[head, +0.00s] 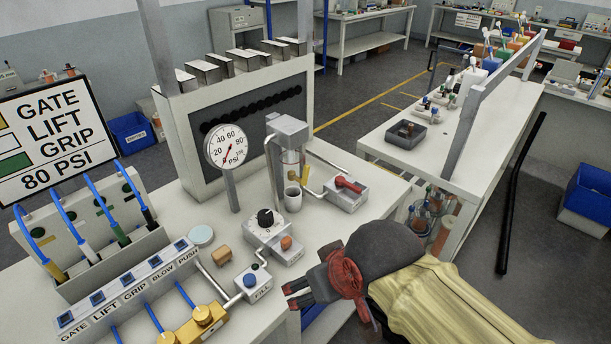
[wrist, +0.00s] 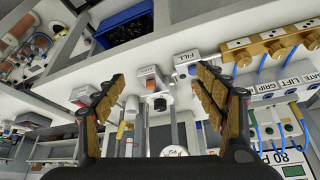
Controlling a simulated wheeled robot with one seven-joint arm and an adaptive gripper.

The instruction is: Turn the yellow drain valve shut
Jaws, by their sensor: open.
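A small yellow handle (head: 304,175), which looks like the drain valve, stands nearly upright at the right of the clear bowl (head: 290,162) under a grey block on the bench. A white cup (head: 293,198) is below the bowl. In the wrist view the yellow handle (wrist: 121,131) is small, low and left of centre, beside the white cup (wrist: 131,104). My gripper (head: 297,293) is open and empty off the bench's front edge, apart from the valve. Both fingers spread wide in the wrist view (wrist: 158,85).
A gauge (head: 227,147) stands left of the bowl, and a red-levered box (head: 346,190) right of it. Yellow brass valves (head: 200,318) line the front.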

